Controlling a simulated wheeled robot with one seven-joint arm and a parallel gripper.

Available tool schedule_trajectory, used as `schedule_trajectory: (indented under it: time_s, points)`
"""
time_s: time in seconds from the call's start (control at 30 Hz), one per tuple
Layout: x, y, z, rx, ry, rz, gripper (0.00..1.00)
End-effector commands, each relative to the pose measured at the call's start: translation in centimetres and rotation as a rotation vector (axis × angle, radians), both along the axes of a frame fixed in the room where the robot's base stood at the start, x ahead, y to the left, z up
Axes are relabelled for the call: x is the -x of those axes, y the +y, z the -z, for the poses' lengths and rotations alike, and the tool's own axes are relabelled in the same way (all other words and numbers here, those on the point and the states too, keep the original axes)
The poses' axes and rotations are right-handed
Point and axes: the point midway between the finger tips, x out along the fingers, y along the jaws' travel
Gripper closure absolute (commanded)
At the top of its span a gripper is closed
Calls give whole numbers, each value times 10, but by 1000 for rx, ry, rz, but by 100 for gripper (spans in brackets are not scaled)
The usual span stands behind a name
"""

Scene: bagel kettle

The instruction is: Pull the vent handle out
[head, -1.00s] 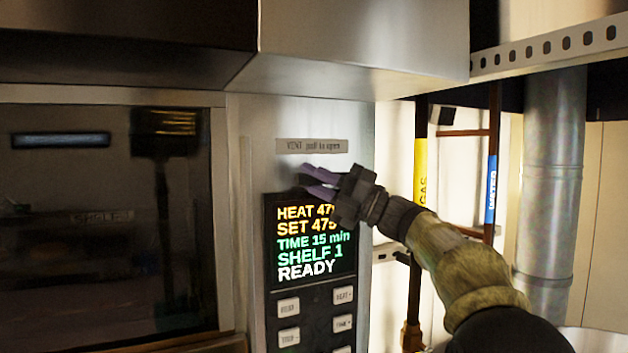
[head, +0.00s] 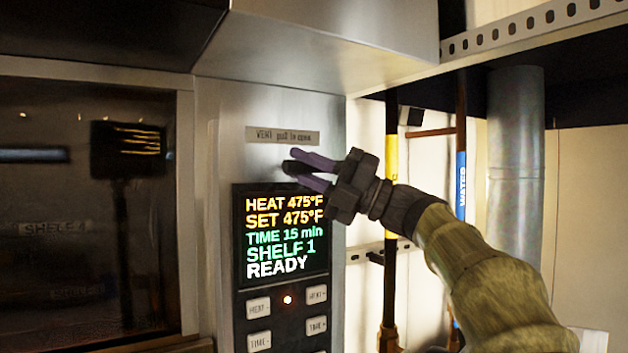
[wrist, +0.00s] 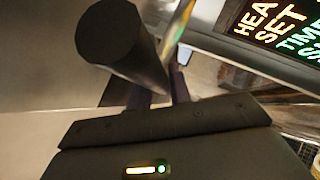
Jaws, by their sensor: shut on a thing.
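The vent handle (head: 291,167) is a dark knob below the "VENT pull to open" label (head: 282,136) on the oven's steel front. In the wrist view the handle (wrist: 122,50) is a thick black cylinder, its round end towards the camera. My gripper (head: 302,170) has its purple fingers shut on the handle from the right. How far the handle stands out from the panel is hard to tell.
The display (head: 280,235) reads 475°F and READY, just below my gripper. A steel hood (head: 315,45) overhangs above. Yellow and blue marked pipes (head: 391,200) and a large duct (head: 515,170) stand at right.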

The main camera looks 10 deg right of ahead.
Motion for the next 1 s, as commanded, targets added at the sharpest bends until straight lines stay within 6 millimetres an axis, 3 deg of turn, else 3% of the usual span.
schedule_trajectory:
  time_s: [0.37, 0.4, 0.5, 0.83, 1.0]
  points:
    - [5, 3, 2, 5, 2, -14, 100]
    - [5, 3, 2, 5, 3, -14, 76]
    - [5, 3, 2, 4, 1, -13, 59]
    - [5, 1, 2, 3, 0, -10, 59]
    - [9, -12, 10, 2, -1, -7, 59]
